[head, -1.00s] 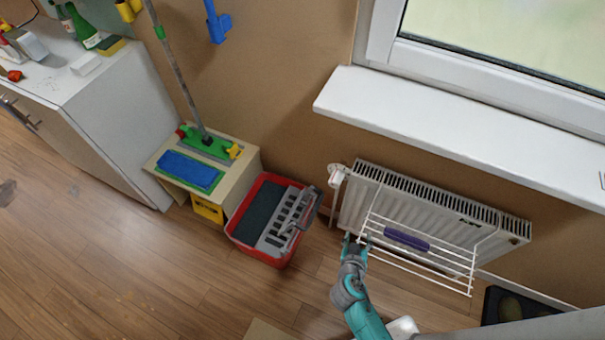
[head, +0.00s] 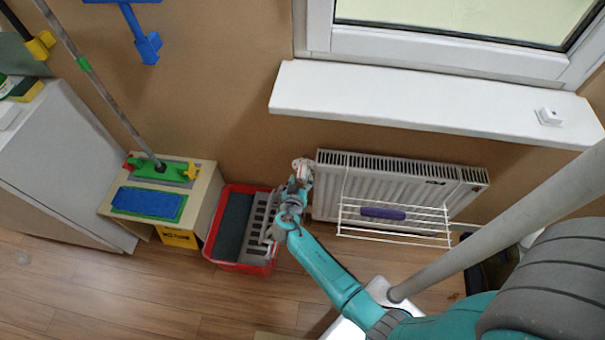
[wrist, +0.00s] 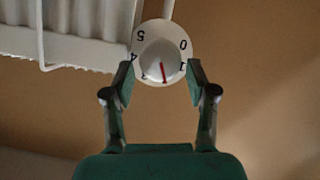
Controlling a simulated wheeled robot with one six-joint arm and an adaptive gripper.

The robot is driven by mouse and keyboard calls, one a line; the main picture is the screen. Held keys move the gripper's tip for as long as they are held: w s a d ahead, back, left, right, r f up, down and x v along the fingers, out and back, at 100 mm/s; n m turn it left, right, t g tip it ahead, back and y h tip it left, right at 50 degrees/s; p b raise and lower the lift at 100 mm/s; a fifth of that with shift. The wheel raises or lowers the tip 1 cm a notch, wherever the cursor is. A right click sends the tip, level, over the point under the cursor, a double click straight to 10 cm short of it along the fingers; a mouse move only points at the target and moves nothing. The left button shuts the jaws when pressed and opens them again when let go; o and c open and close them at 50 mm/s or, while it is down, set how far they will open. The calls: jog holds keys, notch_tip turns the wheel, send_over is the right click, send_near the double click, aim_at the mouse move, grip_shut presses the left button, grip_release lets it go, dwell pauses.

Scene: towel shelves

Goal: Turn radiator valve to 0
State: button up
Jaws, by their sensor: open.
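The radiator valve (wrist: 158,42) is a round white dial in the wrist view with black digits; 5, 0, 1 and 4 are readable, and a red line on it points down in the picture, a little below and left of the 1. My gripper (wrist: 160,80) is open, with one finger on each side of the dial's lower half. I cannot tell whether the fingers touch it. In the head view the valve (head: 302,165) sits at the radiator's left end, and my gripper (head: 298,180) is right at it, partly hiding it.
The white radiator (head: 332,185) hangs under the windowsill (head: 400,100), with a wire rack (head: 400,232) holding a purple item on its front. A red bucket (head: 228,265) stands below left of my gripper. A small wooden stand (head: 205,200) is farther left.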

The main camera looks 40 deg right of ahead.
aim_at(301, 179)
jog(key=shift+x, duration=1.85)
jog(key=c, duration=0.9)
jog(key=shift+o, duration=0.2)
